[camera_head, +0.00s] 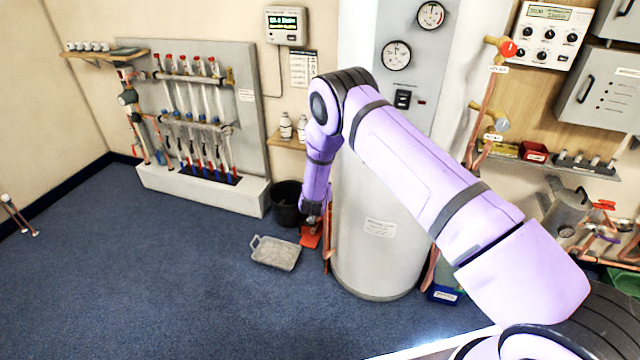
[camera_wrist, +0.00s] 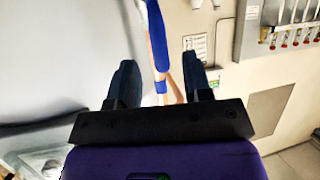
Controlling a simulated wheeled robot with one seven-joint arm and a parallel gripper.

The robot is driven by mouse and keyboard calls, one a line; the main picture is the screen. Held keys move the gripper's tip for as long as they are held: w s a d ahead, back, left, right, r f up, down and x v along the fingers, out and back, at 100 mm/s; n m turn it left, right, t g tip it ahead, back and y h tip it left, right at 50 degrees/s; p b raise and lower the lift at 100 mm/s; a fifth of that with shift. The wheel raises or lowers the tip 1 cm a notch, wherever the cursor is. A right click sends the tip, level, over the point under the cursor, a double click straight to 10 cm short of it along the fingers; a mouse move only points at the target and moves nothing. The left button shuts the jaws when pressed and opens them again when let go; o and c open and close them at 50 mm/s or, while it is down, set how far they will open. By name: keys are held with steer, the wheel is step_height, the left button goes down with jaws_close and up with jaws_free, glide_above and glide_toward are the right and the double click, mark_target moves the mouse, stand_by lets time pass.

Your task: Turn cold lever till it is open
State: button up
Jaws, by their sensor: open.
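My gripper (camera_head: 314,212) hangs low in front of the copper pipe (camera_head: 327,245) on the left side of the grey cylinder (camera_head: 375,250). In the wrist view my gripper (camera_wrist: 158,65) is open, its two dark fingers spread apart. The blue lever does not show in the head view, where my gripper and arm cover that spot.
A black bucket (camera_head: 286,204), a grey tray (camera_head: 276,252) and a red item (camera_head: 310,236) are on the floor by my gripper. A wall manifold with several tubes (camera_head: 196,120) stands at the left. The blue carpet (camera_head: 150,280) is clear in front.

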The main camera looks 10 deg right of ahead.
steer(key=shift+v, duration=2.3)
steer(key=s+d+r+g+y, duration=0.1)
steer(key=s+r+y, duration=0.1)
steer(key=r, duration=1.2)
steer(key=s+d+r+g+y, duration=0.1)
steer(key=r+y, duration=0.1)
steer(key=r, duration=1.3)
steer(key=s+d+r+n+g+y, duration=0.1)
steer(key=s+d+r+n, duration=0.1)
steer(key=s+r, duration=0.65)
steer(key=s+d+r+g, duration=0.1)
steer(key=s+d+r, duration=0.2)
steer(key=s+r, duration=0.5)
steer(key=s+d+r+g, duration=0.1)
steer(key=s+d, duration=0.1)
steer(key=s, duration=0.8)
steer(key=s+d+r+g, duration=0.1)
steer(key=s+d, duration=0.1)
steer(key=s, duration=0.9)
steer(key=s+d+r+n+g+h, duration=0.1)
steer(key=s+d+r, duration=0.1)
steer(key=s, duration=0.8)
steer(key=shift+s+d+g, duration=0.25)
steer(key=shift+d+g, duration=0.05)
steer(key=shift+d, duration=0.35)
